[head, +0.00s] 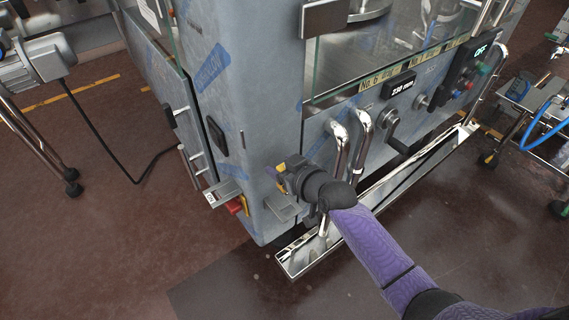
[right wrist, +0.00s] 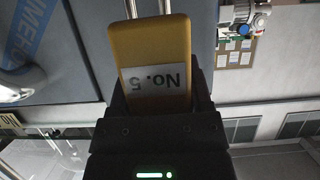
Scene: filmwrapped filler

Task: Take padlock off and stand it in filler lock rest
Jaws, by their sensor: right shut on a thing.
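A yellow padlock (right wrist: 157,60) fills the upper middle of the right wrist view, its white "No. 5" label upside down. Its two bright shackle legs run up out of the frame, so I cannot tell whether the shackle is around anything. My right gripper (right wrist: 160,95) is shut on the padlock body. In the head view the right gripper (head: 280,177) is at the filler's near corner, with a bit of yellow padlock (head: 281,167) showing. A small grey ledge (head: 283,208) sticks out just below it; I cannot tell if it is the lock rest. My left gripper is out of view.
The film-wrapped grey filler cabinet (head: 255,110) stands close by. Chrome bent pipes (head: 361,135) and a long drip tray (head: 297,262) are beside my right arm. A metal bracket (head: 224,193) with red and yellow parts juts out left. Open floor (head: 100,230) lies left.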

